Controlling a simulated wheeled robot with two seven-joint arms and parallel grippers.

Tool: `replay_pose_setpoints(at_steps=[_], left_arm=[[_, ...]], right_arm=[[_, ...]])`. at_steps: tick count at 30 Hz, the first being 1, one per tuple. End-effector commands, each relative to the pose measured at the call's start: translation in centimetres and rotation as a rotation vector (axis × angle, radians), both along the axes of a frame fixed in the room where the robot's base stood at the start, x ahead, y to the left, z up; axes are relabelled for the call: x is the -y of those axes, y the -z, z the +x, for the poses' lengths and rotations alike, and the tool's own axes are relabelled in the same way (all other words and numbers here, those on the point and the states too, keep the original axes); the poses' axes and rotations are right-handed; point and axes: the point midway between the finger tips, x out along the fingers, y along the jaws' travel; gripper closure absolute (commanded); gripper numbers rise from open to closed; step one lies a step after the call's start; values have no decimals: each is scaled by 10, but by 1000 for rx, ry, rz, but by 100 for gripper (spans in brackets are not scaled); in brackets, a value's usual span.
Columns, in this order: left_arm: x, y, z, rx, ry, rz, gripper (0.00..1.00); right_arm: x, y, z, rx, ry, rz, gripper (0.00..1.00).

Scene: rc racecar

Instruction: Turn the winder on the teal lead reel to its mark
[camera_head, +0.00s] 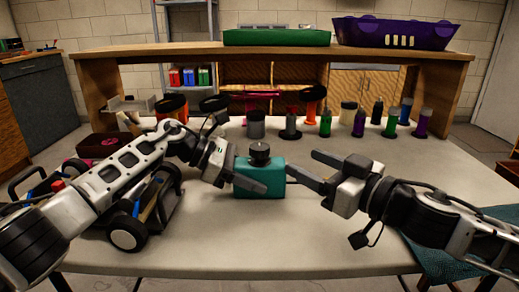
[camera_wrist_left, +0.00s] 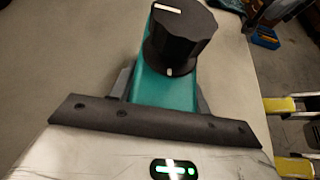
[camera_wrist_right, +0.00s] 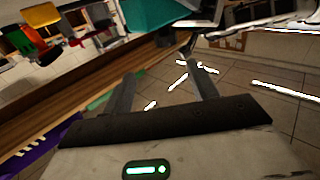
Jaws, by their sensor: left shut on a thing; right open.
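The teal lead reel (camera_head: 261,180) is a box on the table in the middle of the head view, with a black round winder (camera_head: 260,153) on top. In the left wrist view the winder (camera_wrist_left: 180,40) has a white line on its top, and a white spot shows at its base. My left gripper (camera_head: 248,180) is shut on the reel's body, with a finger on each side. My right gripper (camera_head: 308,166) is open and empty, just right of the reel, fingers pointing towards it. The teal reel (camera_wrist_right: 158,14) also shows at the top of the right wrist view, outside the fingers.
Several coloured bottles and jars (camera_head: 365,118) stand along the table's back. A toy car chassis with wheels (camera_head: 128,232) lies under my left arm. A teal cloth (camera_head: 450,260) covers the right front corner. A wooden shelf behind holds a green tray (camera_head: 277,38) and a purple crate (camera_head: 393,33).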

Motion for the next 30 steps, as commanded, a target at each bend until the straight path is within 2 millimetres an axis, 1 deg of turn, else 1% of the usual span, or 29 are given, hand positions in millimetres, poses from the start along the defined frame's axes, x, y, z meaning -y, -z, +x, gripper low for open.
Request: replay_pose_setpoints(at_steps=[2, 5, 8, 15, 21, 25, 30], left_arm=[[0, 1, 0, -1, 0, 1, 73], [0, 1, 0, -1, 0, 1, 73], [0, 1, 0, -1, 0, 1, 73], [0, 1, 0, -1, 0, 1, 73], [0, 1, 0, -1, 0, 1, 73], [0, 1, 0, -1, 0, 1, 73], [0, 1, 0, -1, 0, 1, 73]], right_arm=[[-7, 5, -4, -15, -15, -6, 41], [-13, 7, -3, -22, -23, -8, 41], [-23, 7, 6, -22, -24, -8, 41], [-56, 7, 40, -20, -23, -10, 41], [-81, 7, 64, -21, -22, -10, 41], [-89, 8, 74, -23, -21, -10, 41], [-93, 8, 78, -23, -21, -10, 41]])
